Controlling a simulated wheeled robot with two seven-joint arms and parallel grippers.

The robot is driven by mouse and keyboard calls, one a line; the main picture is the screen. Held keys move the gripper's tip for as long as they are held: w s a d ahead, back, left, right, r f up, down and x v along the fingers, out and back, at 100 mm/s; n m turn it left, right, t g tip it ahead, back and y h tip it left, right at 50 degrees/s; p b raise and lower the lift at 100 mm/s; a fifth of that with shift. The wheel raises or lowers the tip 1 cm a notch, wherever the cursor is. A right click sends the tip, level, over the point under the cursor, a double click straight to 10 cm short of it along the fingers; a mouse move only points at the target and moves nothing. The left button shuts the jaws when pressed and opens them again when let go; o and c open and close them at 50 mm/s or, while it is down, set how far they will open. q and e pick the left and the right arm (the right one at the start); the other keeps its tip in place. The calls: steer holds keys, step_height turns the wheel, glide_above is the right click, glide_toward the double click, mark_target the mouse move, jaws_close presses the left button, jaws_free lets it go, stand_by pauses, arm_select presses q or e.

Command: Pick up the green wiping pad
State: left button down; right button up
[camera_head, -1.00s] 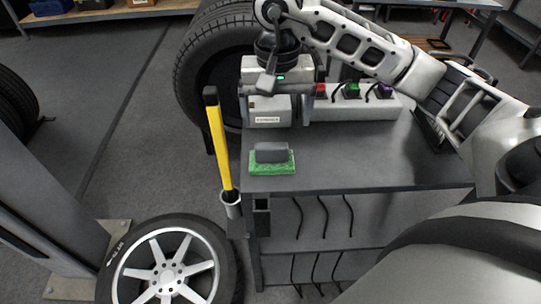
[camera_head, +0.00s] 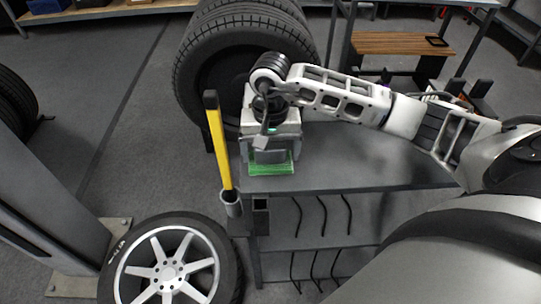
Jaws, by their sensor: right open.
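The green wiping pad (camera_head: 271,169) lies on the dark cart top, near its left front edge. Its grey handle block, clear a second ago, is now mostly covered by my gripper. My right gripper (camera_head: 271,155) is open, pointing down right over the pad, with its jaws at either side of the handle. I cannot tell whether the fingers touch the handle. My left gripper is not in view.
The cart top (camera_head: 365,165) is bare to the right of the pad. A yellow-handled tool (camera_head: 219,140) stands in a holder at the cart's left edge. A large tyre (camera_head: 205,65) stands behind, and a wheel (camera_head: 168,268) lies at front left.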

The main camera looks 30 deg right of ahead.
mark_target(271, 147)
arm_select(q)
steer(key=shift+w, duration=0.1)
arm_select(e)
steer(key=c, duration=1.1)
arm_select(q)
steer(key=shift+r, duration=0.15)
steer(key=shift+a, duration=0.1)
arm_select(e)
steer(key=shift+r, duration=0.55)
step_height(271, 147, up, 3)
steer(key=shift+s+f+b, duration=0.15)
steer(key=shift+f+b, duration=0.05)
steer(key=shift+b, duration=0.4)
arm_select(q)
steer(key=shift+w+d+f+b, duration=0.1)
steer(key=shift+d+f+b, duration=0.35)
steer(key=shift+b, duration=0.5)
arm_select(e)
steer(key=s+r, duration=0.3)
steer(key=s, duration=0.1)
steer(key=s+r, duration=0.3)
steer(key=s, duration=0.2)
steer(key=s+a+r, duration=0.1)
steer(key=s+r, duration=0.2)
steer(key=s, duration=0.1)
steer(key=shift+s+a+r, duration=0.1)
steer(key=shift+s+r, duration=0.1)
steer(key=shift+s, duration=0.15)
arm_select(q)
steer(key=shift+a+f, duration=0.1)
